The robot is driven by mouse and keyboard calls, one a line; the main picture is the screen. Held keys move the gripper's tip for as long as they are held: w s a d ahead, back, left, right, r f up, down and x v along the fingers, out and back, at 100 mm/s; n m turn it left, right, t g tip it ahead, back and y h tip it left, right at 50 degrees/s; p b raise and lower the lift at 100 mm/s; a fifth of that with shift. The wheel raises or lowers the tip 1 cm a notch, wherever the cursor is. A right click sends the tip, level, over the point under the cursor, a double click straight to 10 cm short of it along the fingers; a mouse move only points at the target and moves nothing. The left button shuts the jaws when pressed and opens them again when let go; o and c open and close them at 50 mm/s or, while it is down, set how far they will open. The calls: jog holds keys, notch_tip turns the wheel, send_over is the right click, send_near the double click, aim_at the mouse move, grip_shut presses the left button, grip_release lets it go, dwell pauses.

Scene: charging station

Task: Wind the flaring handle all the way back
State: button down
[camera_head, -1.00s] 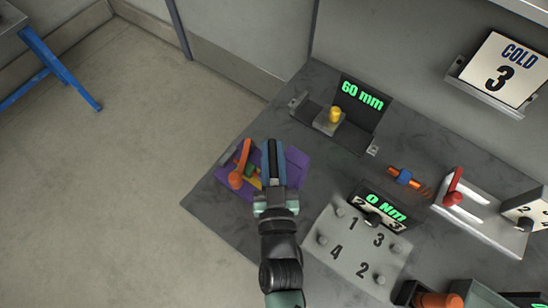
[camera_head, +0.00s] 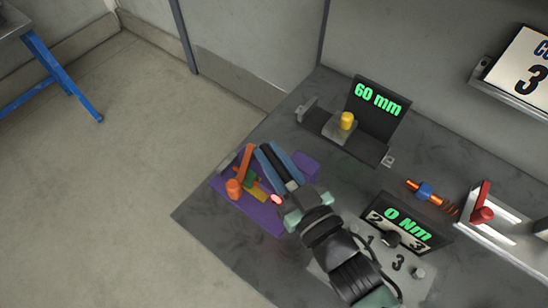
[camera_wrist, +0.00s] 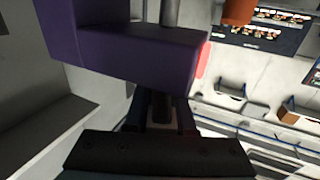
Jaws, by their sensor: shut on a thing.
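The flaring handle (camera_head: 241,170) is an orange bar with a round orange knob at its near end. It stands over a purple base (camera_head: 258,214) with small green and yellow parts, at the bench's left corner. My gripper (camera_head: 268,152) reaches over the base from the lower right, its blue-edged fingers just right of the handle. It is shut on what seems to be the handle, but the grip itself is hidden. In the wrist view, a purple block (camera_wrist: 125,50) covers the fingertips. An orange part (camera_wrist: 237,12) shows at the top edge.
A stand reading 60 mm (camera_head: 378,98) with a yellow knob is behind my gripper. A 0 Nm display (camera_head: 408,224) and a numbered plate (camera_head: 415,285) lie to the right, partly under my arm. A red lever (camera_head: 482,204) stands farther right.

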jog(key=shift+a+r+n+g+y, duration=0.1)
jog(key=shift+n+g+y, duration=0.55)
jog(key=shift+y, duration=0.25)
jog(key=shift+n+g+y, duration=0.25)
jog(key=shift+n+y, duration=0.05)
jog(key=shift+n, duration=0.05)
jog(key=c, duration=0.8)
grip_release()
jog(key=shift+s, duration=0.1)
jog(key=shift+o, duration=0.2)
jog(key=p+v, duration=0.3)
jog(key=v, duration=1)
